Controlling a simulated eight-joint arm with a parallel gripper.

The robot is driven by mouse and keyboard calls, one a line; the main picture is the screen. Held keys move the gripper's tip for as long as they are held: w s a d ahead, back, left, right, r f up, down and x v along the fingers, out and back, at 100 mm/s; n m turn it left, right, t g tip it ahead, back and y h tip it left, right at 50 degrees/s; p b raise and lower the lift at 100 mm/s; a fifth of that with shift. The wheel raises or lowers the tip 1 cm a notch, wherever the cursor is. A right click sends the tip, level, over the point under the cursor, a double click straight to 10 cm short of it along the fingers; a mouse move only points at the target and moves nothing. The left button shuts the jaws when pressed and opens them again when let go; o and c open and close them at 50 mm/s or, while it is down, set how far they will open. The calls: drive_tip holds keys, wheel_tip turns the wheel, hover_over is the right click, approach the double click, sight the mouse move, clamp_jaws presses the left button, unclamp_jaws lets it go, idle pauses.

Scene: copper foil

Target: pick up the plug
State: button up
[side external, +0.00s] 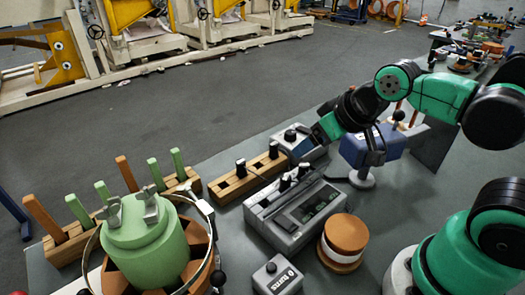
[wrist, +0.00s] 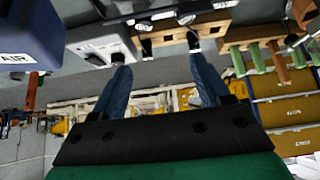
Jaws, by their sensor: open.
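A wooden block (side external: 232,187) holds two upright black plugs, one near its left end (side external: 240,168) and one near its right end (side external: 273,150). I cannot tell which one is the task's plug. In the wrist view the block (wrist: 168,36) lies beyond the fingertips, with one dark plug (wrist: 146,45) between them and another (wrist: 192,40) near the right finger's tip. My gripper (wrist: 158,62) is open, its two blue fingers apart with nothing between them. In the side view my gripper (side external: 301,150) is at the right of the block, over a grey device, partly hidden.
A grey device (side external: 290,136) with a knob stands beside the block's right end. A larger grey console (side external: 285,236) is in front, near a round orange-topped piece (side external: 346,233). A blue box (side external: 355,152) is to the right. A green vessel (side external: 145,240) and handled tools stand left.

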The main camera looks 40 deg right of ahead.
idle(0.6)
drive_tip(key=w+a+n+g+y, duration=0.1)
drive_tip(key=w+a+n+g, duration=0.1)
drive_tip(key=w+n, duration=0.3)
drive_tip(key=n+g+y, duration=0.2)
drive_tip(key=n, duration=0.1)
hover_over(241, 161)
drive_tip(key=s+d, duration=0.2)
wheel_tip(241, 161, down, 4)
drive_tip(key=shift+s+a+r, duration=0.15)
drive_tip(key=shift+w+a+f+n, duration=0.25)
drive_tip(key=shift+w+f+n, duration=0.25)
drive_tip(key=shift+f, duration=0.35)
drive_tip(key=shift+x, duration=2.35)
drive_tip(key=shift+c, duration=0.3)
clamp_jaws()
